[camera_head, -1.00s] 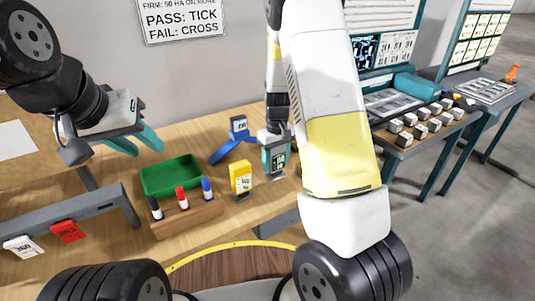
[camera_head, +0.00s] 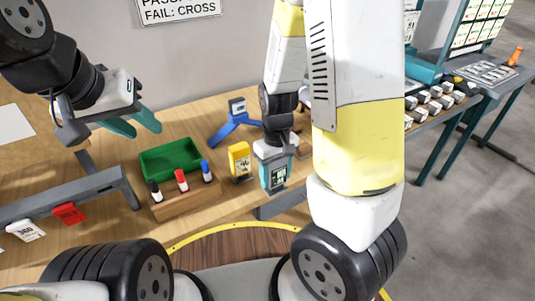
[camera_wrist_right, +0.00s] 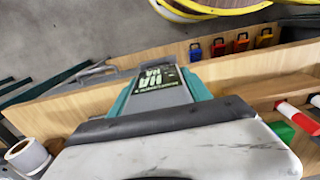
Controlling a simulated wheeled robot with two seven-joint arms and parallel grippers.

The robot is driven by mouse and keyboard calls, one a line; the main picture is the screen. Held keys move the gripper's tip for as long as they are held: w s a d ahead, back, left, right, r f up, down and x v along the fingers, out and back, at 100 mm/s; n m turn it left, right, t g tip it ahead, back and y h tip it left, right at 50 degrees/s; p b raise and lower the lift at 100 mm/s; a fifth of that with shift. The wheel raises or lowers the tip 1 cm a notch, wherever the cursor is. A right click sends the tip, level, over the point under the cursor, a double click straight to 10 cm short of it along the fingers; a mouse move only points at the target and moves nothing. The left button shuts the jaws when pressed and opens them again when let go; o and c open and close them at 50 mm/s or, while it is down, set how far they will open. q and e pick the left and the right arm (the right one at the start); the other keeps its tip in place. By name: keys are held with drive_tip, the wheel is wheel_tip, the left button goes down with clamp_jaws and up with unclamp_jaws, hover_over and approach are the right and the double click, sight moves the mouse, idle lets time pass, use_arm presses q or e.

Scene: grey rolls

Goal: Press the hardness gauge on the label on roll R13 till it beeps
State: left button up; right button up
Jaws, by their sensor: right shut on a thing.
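My right gripper (camera_head: 275,178) is shut on the hardness gauge (camera_head: 276,176), a dark device with a lit screen, and holds it near the table's front edge, right of the yellow device. In the right wrist view the gauge's screen (camera_wrist_right: 157,78) shows "HA" between the teal fingers. I cannot tell whether the gauge touches anything below it. My left gripper (camera_head: 144,131) is open and empty above the table at the left. I cannot make out roll R13 or its label. A pale roll (camera_wrist_right: 27,156) shows at the left edge of the right wrist view, its marking unreadable.
A green tray (camera_head: 170,160), a wooden block with several markers (camera_head: 184,199), a yellow device (camera_head: 239,160) and a blue stand (camera_head: 235,126) are on the table. Several small grey-white pieces (camera_head: 432,99) sit on a bench at right. Red (camera_head: 69,213) and white tags hang at left.

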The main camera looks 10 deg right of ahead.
sight(276, 167)
drive_tip(key=o, duration=1.2)
drive_tip(key=shift+c, duration=0.2)
drive_tip(key=c, duration=0.9)
drive_tip(key=shift+o, duration=0.2)
drive_tip(key=shift+r, duration=1.55)
drive_tip(key=shift+w+f, duration=0.1)
drive_tip(key=shift+f, duration=0.05)
